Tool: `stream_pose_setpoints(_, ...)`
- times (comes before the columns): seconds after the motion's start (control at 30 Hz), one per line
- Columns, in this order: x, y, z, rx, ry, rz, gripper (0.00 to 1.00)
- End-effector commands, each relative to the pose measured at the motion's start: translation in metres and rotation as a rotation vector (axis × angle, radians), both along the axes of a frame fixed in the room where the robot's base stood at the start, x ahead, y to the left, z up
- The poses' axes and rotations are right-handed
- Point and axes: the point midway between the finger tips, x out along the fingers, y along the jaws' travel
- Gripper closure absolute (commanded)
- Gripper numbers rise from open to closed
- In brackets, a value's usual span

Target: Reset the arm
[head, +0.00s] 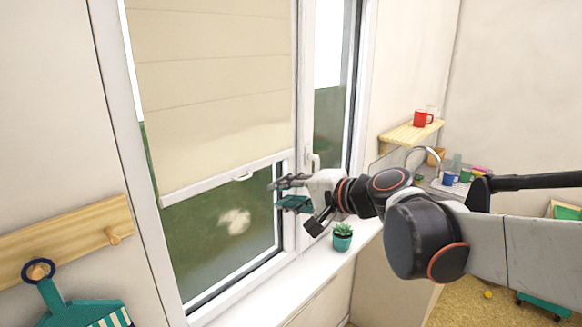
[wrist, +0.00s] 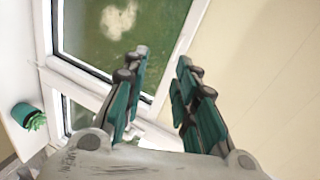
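My gripper (head: 283,194) is raised in front of the window, near the window's middle post and below the blind's lower edge. In the wrist view my gripper (wrist: 160,75) shows its two teal-padded fingers apart, with nothing between them. My arm reaches in from the right side of the head view. The cream blind (head: 212,90) hangs partly down over the left pane, and its white bottom bar (head: 225,184) has a small handle. In the wrist view the blind (wrist: 245,80) fills the right side.
A small plant in a teal pot (head: 342,237) stands on the white windowsill (head: 290,285) below my arm. A wooden rack (head: 70,232) with a teal dustpan (head: 85,312) is at left. A shelf (head: 410,134) with a red mug (head: 422,118) is on the right wall.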

Motion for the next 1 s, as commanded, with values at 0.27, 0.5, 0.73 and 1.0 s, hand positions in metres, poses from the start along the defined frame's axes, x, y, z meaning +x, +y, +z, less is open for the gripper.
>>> stream_pose_setpoints(0.27, -0.088, -0.067, -0.113, -0.461, -0.052, 0.051, 0.73)
stream_pose_setpoints(0.5, -0.165, -0.143, -0.209, -0.883, -0.053, 0.111, 0.73)
stream_pose_setpoints(0.73, -0.215, -0.2, -0.268, -1.169, -0.026, 0.16, 0.73)
stream_pose_setpoints(1.0, -0.228, -0.216, -0.278, -1.251, -0.014, 0.176, 0.73)
